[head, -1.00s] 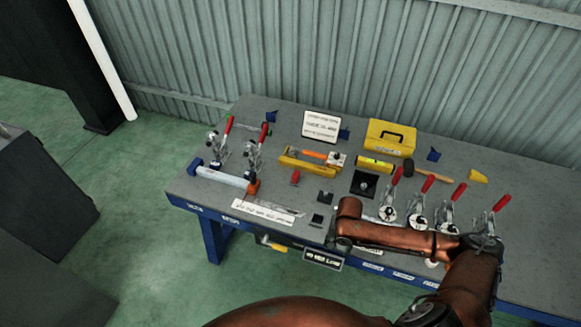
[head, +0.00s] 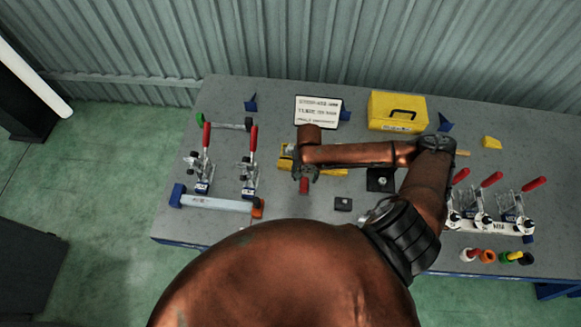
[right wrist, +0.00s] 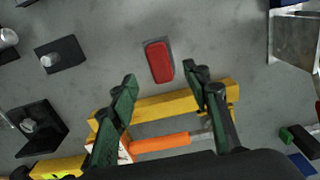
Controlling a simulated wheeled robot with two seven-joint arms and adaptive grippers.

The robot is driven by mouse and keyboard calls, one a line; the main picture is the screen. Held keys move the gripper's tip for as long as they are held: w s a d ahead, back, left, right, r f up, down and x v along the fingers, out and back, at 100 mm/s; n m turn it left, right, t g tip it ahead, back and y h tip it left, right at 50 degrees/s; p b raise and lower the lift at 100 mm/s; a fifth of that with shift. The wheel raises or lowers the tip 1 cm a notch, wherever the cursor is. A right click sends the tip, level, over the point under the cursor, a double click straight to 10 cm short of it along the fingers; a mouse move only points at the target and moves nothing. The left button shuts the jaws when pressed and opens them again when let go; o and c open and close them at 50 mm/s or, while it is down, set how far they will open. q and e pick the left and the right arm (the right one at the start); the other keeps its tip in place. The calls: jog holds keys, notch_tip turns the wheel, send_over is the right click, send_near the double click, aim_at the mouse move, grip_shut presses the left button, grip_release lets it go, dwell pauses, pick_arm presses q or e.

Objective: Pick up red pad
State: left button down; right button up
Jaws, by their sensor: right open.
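The red pad (head: 304,186) lies on the grey workbench (head: 225,232), just below my right gripper (head: 305,168) in the head view. In the right wrist view the red pad (right wrist: 159,62) lies flat on a dark grey backing, its long side nearly upright in the picture. My right gripper (right wrist: 160,76) is open, with its two green-tipped fingers apart. The pad shows just beyond and between the fingertips, and nothing is held. My left gripper is not in view.
A yellow frame (right wrist: 170,104) with an orange-handled tool (right wrist: 160,143) lies under the fingers. Toggle clamps with red handles (head: 253,140) stand at left, more at right (head: 490,181). A yellow case (head: 396,112) and a sign (head: 318,108) stand behind. Black blocks (right wrist: 60,54) lie near the pad.

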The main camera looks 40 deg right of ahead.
aim_at(304, 183)
jog(key=shift+w+f, duration=0.2)
jog(key=shift+s+d+f, duration=0.1)
jog(key=shift+s+f, duration=0.85)
jog(key=shift+f, duration=0.3)
jog(key=f, duration=0.1)
jog(key=w+f, duration=0.1)
jog(key=f, duration=0.1)
jog(key=shift+w, duration=0.15)
jog(key=shift+w+f, duration=0.25)
jog(key=shift+f, duration=0.25)
jog(key=shift+w+f, duration=0.2)
jog(key=shift+f, duration=0.25)
jog(key=shift+s+r, duration=0.2)
jog(key=shift+s, duration=0.3)
jog(key=shift+w+f, duration=0.15)
jog(key=shift+w, duration=0.1)
jog(key=c, duration=0.4)
jog(key=shift+s, duration=0.2)
jog(key=c, duration=0.5)
jog(key=shift+w, duration=0.1)
jog(key=shift+c, duration=1.3)
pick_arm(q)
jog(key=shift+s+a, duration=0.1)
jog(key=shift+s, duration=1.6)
pick_arm(e)
grip_shut()
